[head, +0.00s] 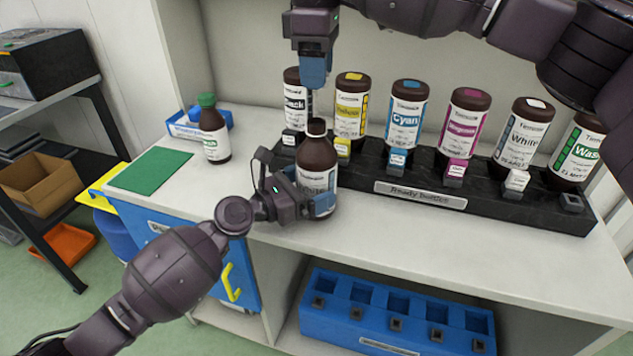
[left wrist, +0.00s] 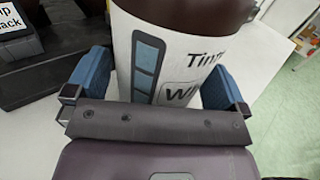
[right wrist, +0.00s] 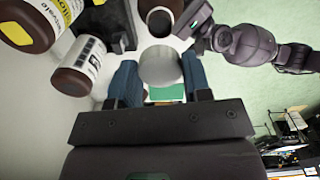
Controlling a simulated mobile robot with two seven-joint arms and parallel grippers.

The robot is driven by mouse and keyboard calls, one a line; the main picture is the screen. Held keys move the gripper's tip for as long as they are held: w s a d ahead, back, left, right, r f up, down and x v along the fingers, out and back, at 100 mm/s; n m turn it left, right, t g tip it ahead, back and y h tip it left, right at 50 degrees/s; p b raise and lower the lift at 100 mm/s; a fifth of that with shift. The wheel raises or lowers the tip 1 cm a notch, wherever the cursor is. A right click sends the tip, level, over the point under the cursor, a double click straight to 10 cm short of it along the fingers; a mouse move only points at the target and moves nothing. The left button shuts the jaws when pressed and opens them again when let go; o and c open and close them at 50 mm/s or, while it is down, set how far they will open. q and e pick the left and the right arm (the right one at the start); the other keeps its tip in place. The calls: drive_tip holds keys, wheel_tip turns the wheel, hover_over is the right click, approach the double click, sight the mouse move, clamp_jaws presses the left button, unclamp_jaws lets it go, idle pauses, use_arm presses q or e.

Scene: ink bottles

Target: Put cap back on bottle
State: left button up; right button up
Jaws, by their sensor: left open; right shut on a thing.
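A brown bottle (head: 318,162) with a white label stands upright on the counter near its front edge, its neck open and uncapped. My left gripper (head: 305,200) is open, with its blue fingers on either side of this bottle; the bottle's label fills the left wrist view (left wrist: 185,50). My right gripper (head: 314,78) points down above the bottle's neck. It is shut on a round whitish cap (right wrist: 160,66), seen between its fingers in the right wrist view. The cap is hidden in the head view. The bottle's open mouth (right wrist: 160,20) shows beyond the cap, apart from it.
A black rack (head: 420,197) of several labelled ink bottles stands behind and right of the bottle, close to it. A green-capped bottle (head: 214,130), a blue tray (head: 190,121) and a green mat (head: 150,171) are at the left. Clear counter lies left of my left gripper.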

sight(316, 122)
use_arm(q)
drive_tip(key=shift+w+d, duration=0.3)
drive_tip(key=shift+d, duration=0.2)
drive_tip(key=shift+c, duration=0.3)
drive_tip(key=c, duration=1)
drive_tip(key=shift+c, duration=0.2)
use_arm(e)
drive_tip(key=shift+f, duration=2.45)
drive_tip(key=shift+f, duration=0.1)
drive_tip(key=shift+f, duration=0.8)
drive_tip(key=shift+f, duration=0.6)
